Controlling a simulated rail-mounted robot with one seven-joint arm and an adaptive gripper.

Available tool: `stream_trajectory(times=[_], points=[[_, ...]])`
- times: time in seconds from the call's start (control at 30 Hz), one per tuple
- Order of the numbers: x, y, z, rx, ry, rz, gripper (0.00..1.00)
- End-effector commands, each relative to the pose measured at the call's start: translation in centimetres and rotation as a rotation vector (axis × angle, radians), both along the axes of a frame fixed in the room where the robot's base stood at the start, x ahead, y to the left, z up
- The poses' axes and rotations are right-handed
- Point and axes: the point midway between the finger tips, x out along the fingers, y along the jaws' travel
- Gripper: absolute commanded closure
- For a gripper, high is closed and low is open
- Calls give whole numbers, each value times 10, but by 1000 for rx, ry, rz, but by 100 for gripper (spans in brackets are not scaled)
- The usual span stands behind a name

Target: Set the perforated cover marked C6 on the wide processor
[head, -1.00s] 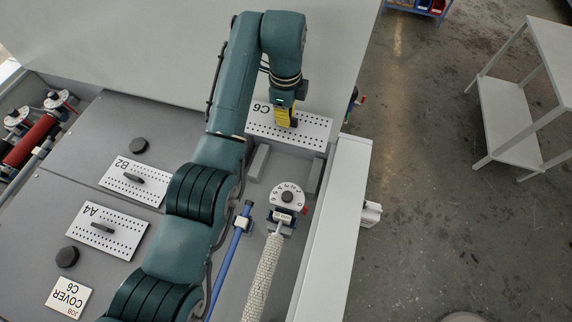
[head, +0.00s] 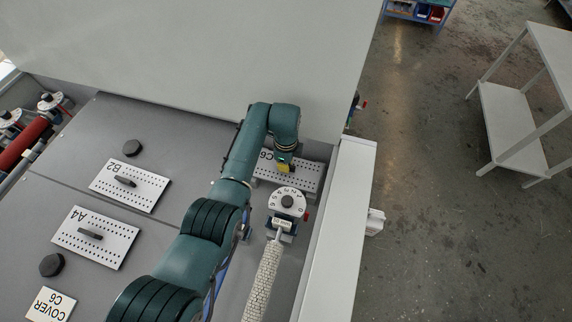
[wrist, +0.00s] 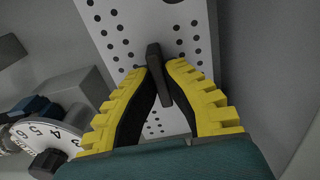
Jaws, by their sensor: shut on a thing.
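The perforated white cover marked C6 (head: 306,178) is at the far end of the bay that holds the white roller. My gripper (head: 284,166) is over it. In the wrist view my yellow-and-black fingers (wrist: 165,75) are closed on the dark upright handle (wrist: 157,72) of the cover (wrist: 118,20). The cover's near edge is close to the numbered white dial (head: 287,201), which also shows in the wrist view (wrist: 45,131). I cannot tell whether the cover rests on something or hangs just above it. My arm hides part of the bay.
Covers B2 (head: 146,195) and A4 (head: 118,250) lie on the grey deck at left, near two dark knobs and a COVER C6 card (head: 49,304). A white textured roller (head: 262,283) and a pale side wall (head: 338,235) border the bay. A tall pale panel (head: 200,55) stands behind.

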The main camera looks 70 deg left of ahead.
Motion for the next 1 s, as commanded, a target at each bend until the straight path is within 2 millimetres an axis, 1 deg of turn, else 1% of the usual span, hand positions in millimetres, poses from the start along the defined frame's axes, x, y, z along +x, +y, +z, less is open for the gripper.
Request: stream_trajectory(times=[0.23, 0.43, 0.47, 0.5, 0.57, 0.83, 0.97, 1.0], points=[[1, 1, 0, 3, -2, 0, 100], [1, 1, -7, 3, -2, 0, 100], [1, 1, -6, 2, -2, 0, 86], [1, 1, -6, 2, -2, 0, 78], [1, 1, -6, 2, -2, 0, 67], [1, 1, -5, 2, -2, 0, 67], [1, 2, 7, 5, -4, 0, 67], [1, 2, 15, 5, -4, 0, 67]])
